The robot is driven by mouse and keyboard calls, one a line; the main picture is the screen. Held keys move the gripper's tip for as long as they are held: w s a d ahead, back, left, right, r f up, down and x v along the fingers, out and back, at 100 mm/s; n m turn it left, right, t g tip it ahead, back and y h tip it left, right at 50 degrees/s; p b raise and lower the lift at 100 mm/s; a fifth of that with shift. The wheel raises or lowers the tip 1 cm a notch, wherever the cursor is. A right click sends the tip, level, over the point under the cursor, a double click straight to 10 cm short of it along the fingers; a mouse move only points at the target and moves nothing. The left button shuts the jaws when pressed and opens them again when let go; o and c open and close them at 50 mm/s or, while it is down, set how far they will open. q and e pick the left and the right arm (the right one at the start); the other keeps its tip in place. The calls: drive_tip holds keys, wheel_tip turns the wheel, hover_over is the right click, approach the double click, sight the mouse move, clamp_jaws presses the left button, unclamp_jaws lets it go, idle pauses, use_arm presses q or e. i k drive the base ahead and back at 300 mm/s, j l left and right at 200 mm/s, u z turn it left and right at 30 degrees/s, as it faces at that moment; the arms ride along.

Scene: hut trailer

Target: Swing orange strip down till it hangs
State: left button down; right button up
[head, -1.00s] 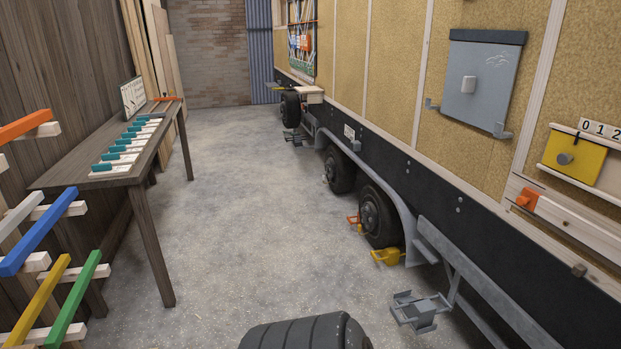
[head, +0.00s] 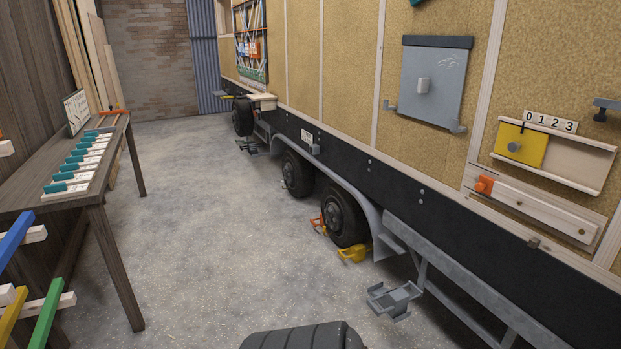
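The orange strip from the left-hand rack is almost entirely outside the picture; only its wooden peg (head: 5,148) shows at the left edge. Below it, a blue strip (head: 14,240), a yellow strip (head: 12,315) and a green strip (head: 46,315) slant on pale wooden pegs. A small orange piece (head: 484,185) also sits at the left end of a pale wooden board on the trailer wall. Neither of my grippers is in view.
A dark wooden table (head: 100,220) with a row of teal-ended pieces stands at left. The trailer (head: 345,70) fills the right, with a grey panel (head: 430,85) and a yellow slider (head: 520,147).

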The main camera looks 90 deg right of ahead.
sight(581, 230)
drive_tip(key=z, duration=2.4)
